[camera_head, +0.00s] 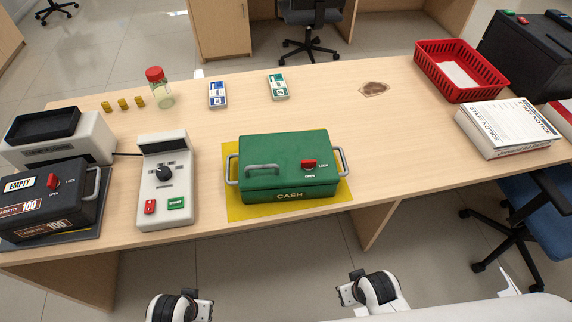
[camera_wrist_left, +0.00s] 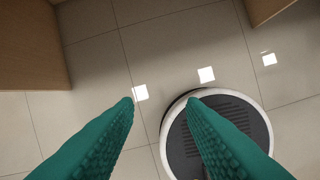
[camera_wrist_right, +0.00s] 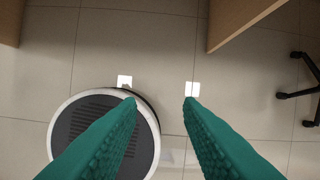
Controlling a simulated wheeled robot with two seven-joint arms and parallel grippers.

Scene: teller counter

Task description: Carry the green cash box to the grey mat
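The green cash box (camera_head: 288,170) stands shut on a yellow mat (camera_head: 240,210) near the counter's front edge. It has a grey handle at each side, another on its lid and a red latch knob. A dark grey flat pad (camera_head: 88,232) lies at the far left under a black cassette; I cannot tell whether it is the task's grey mat, and no other grey mat shows. My left gripper (camera_wrist_left: 160,100) and right gripper (camera_wrist_right: 158,100) are open and empty over the floor in their wrist views. Neither gripper's fingers show in the head view.
A control unit (camera_head: 167,185) stands left of the box, with the black cassette (camera_head: 48,200) beyond. A jar (camera_head: 160,92), banknote bundles (camera_head: 277,87), a red basket (camera_head: 440,80) and a staff notice stack (camera_head: 505,125) are farther off. Counter right of the box is clear.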

